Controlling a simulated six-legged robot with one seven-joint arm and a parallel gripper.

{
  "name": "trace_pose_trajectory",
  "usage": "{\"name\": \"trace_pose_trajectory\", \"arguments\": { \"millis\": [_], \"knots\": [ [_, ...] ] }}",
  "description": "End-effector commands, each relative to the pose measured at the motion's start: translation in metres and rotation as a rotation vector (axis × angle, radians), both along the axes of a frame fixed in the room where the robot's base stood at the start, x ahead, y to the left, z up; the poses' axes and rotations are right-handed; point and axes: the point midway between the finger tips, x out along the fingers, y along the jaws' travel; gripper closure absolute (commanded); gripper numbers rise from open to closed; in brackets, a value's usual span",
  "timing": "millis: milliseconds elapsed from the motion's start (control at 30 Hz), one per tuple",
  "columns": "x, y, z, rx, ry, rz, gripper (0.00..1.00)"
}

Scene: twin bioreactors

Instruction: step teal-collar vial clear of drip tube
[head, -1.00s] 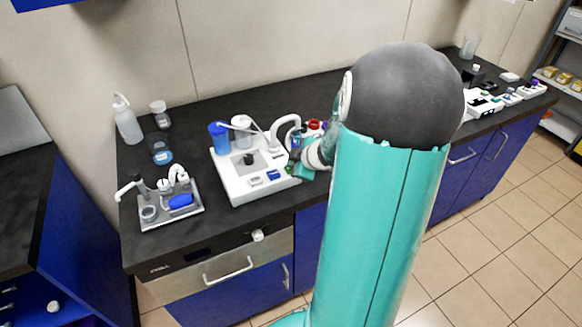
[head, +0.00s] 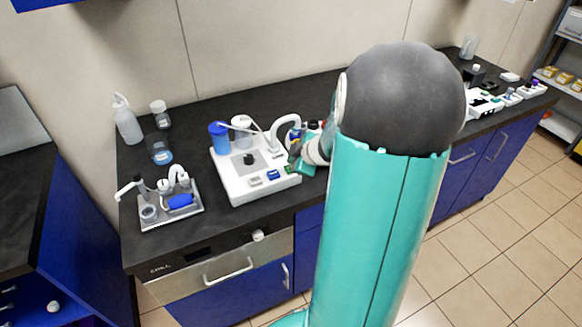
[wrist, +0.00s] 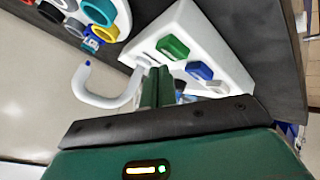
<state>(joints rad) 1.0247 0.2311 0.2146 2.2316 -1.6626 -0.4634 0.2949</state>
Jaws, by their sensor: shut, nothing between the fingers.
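In the wrist view, a ring with a teal collar (wrist: 102,10), which appears to be the teal-collar vial, is in a cluster at the upper left edge, partly cut off. The white hooked drip tube (wrist: 104,100) curves up from the white bioreactor base (wrist: 186,22), its blue-tipped end just below the cluster. My gripper's green fingers (wrist: 157,85) are shut and empty, by the base's edge near the tube. In the head view my gripper (head: 297,158) is at the base's right side, and the hooked tube (head: 285,122) stands behind it. My arm hides most of the vials there.
The base carries a green button (wrist: 173,47), a blue button (wrist: 200,70) and a blue cup (head: 218,136). A second, grey unit (head: 172,205) stands to its left. Bottles (head: 127,122) stand at the back left. Dark bench top is bare in front of the base.

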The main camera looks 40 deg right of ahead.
Motion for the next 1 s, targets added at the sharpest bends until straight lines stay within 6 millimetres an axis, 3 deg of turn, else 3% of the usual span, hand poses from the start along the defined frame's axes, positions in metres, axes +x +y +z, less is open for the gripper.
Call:
{"name": "trace_pose_trajectory", "arguments": {
  "millis": [167,700,1000],
  "knots": [
    [0.0,0.0,0.004,-0.001,-0.001,0.001,1.0],
    [0.0,0.0,0.049,-0.001,-0.001,0.001,1.0],
    [0.0,0.0,0.05,0.001,0.0,-0.001,1.0]
  ]
}}
